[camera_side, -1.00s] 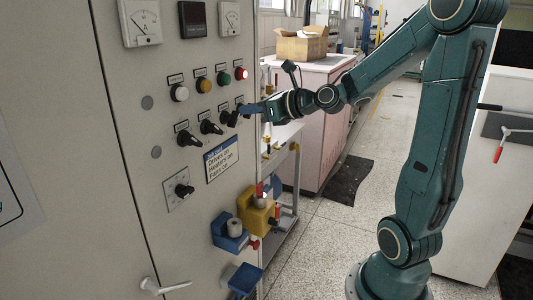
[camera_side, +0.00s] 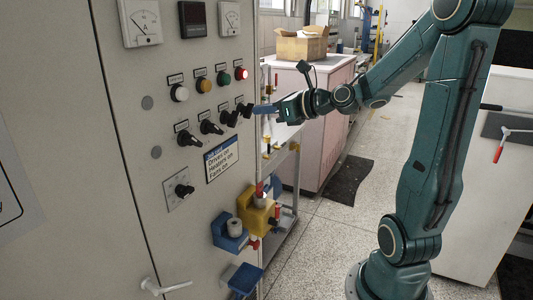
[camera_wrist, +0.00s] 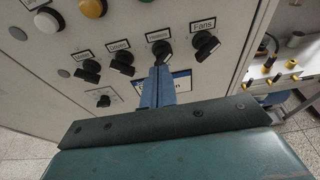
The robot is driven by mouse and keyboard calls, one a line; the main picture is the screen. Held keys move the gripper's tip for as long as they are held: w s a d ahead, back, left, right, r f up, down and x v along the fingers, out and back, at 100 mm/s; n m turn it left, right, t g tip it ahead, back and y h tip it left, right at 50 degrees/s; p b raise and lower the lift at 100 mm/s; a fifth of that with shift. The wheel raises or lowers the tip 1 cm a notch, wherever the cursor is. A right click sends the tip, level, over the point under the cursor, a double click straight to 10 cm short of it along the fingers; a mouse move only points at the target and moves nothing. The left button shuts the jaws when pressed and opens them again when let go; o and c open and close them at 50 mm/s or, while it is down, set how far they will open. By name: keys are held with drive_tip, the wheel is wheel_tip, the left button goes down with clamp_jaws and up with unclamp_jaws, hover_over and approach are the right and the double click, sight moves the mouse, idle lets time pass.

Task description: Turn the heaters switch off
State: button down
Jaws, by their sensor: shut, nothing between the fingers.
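The heaters switch (camera_side: 229,118) is a black rotary knob, third from the left in the row on the grey panel. In the wrist view its knob (camera_wrist: 160,50) shows just above the fingertips, below a small label that is hard to read. My gripper (camera_side: 256,109) is shut and empty, its blue fingers close to the panel by the right end of the row. In the wrist view the gripper (camera_wrist: 160,70) points at the heaters knob and overlaps its lower edge. I cannot tell whether they touch. The knob's exact angle is hard to read.
The fans switch (camera_wrist: 206,46) is close on the right, and another black switch (camera_wrist: 122,62) is on the left. Indicator lights (camera_side: 222,78) sit above the row. A sign (camera_side: 222,160) hangs below, reading drives, heaters and fans on. Blue and yellow holders (camera_side: 230,235) jut out lower down.

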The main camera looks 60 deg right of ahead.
sight(232, 119)
drive_tip(key=shift+s+d, duration=0.3)
drive_tip(key=shift+d, duration=0.6)
drive_tip(key=shift+w, duration=0.15)
drive_tip(key=r+x, duration=0.1)
drive_tip(key=x, duration=0.5)
drive_tip(key=shift+w+r, duration=0.3)
drive_tip(key=shift+w, duration=0.15)
drive_tip(key=shift+a+f, duration=0.3)
drive_tip(key=shift+f, duration=0.3)
idle(0.6)
drive_tip(key=shift+a+r, duration=0.15)
drive_tip(key=shift+a, duration=0.75)
drive_tip(key=shift+s+a+f, duration=0.1)
drive_tip(key=shift+a+f, duration=0.15)
drive_tip(key=shift+a, duration=0.2)
idle(0.4)
drive_tip(key=shift+a+r, duration=0.1)
drive_tip(key=shift+r, duration=0.35)
idle(0.4)
